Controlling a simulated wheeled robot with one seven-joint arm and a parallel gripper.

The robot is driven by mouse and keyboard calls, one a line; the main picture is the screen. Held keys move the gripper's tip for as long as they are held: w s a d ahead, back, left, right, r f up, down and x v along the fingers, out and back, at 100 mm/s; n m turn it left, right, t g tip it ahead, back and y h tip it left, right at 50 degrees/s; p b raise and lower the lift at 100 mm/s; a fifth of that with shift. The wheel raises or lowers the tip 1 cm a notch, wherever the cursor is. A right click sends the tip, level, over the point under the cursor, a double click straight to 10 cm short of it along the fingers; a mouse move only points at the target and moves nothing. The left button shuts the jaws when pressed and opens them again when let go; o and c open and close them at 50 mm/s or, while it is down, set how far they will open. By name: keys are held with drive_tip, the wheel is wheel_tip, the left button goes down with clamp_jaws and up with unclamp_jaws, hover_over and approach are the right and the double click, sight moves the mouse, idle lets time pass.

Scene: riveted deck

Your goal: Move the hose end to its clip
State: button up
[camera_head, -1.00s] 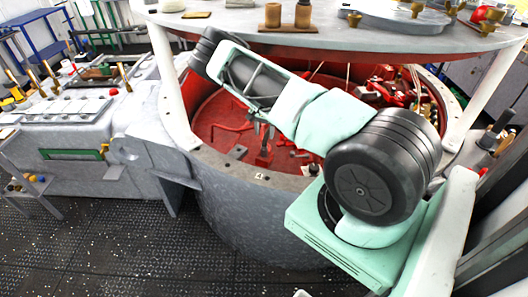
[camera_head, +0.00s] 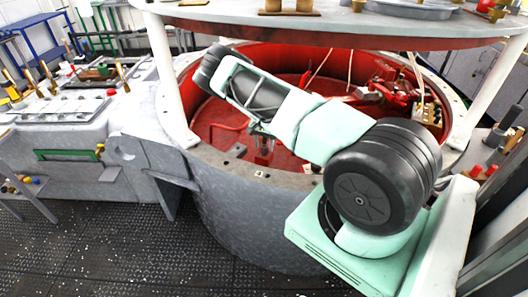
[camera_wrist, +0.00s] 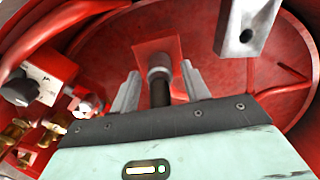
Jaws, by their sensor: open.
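In the wrist view my gripper (camera_wrist: 160,92) is open, with one grey finger on each side of a short dark upright piece with a grey collar (camera_wrist: 158,66), which looks like the hose end. Gaps show between it and the fingers. A red square plate (camera_wrist: 146,49) lies just behind the collar. In the head view my gripper (camera_head: 262,150) reaches down inside the red-lined drum (camera_head: 232,208); its fingers are small and partly hidden by my arm there. I cannot tell which part is the clip; a grey block with a hole (camera_wrist: 246,28) stands at the upper right of the wrist view.
Red pipes and brass fittings (camera_wrist: 22,130) crowd the left of the wrist view. A round top (camera_head: 340,32) on white posts (camera_head: 172,80) covers the drum from above. Grey machinery (camera_head: 65,112) stands at the left. The drum's red floor is fairly open around my gripper.

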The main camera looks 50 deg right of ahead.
drive_tip(key=c, duration=0.9)
drive_tip(key=shift+c, duration=0.2)
drive_tip(key=shift+r, duration=0.1)
drive_tip(key=shift+r+p, duration=1)
drive_tip(key=shift+r, duration=1.25)
